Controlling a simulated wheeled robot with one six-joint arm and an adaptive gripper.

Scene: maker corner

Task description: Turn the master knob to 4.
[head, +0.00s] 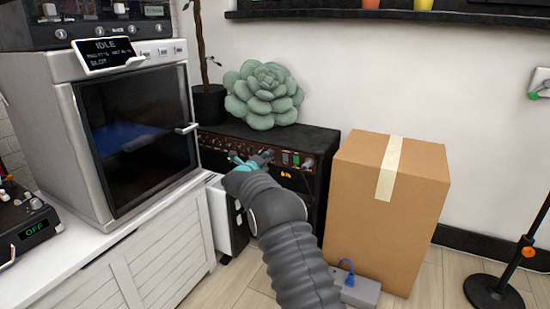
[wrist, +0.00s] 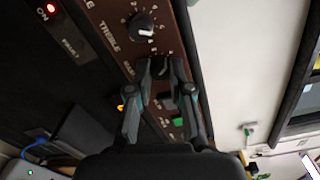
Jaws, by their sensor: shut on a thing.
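The black amplifier (head: 310,205) stands against the wall with a brown knob panel (head: 300,158) along its top front edge. In the wrist view the panel (wrist: 110,12) runs diagonally. A knob with a white pointer (wrist: 142,25) and dial marks sits near the label "TREBLE". Beside it a dark knob (wrist: 161,68) lies between the fingertips of my gripper (wrist: 163,72), which is shut on it. My gripper (head: 252,161) also shows at the panel in the head view.
A succulent (head: 264,95) rests on the amplifier. A cardboard box (head: 385,215) stands close on its right, and a white cabinet (head: 150,265) with an oven-like machine (head: 140,130) is on the left. A green switch (wrist: 178,121) sits on the panel near my fingers.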

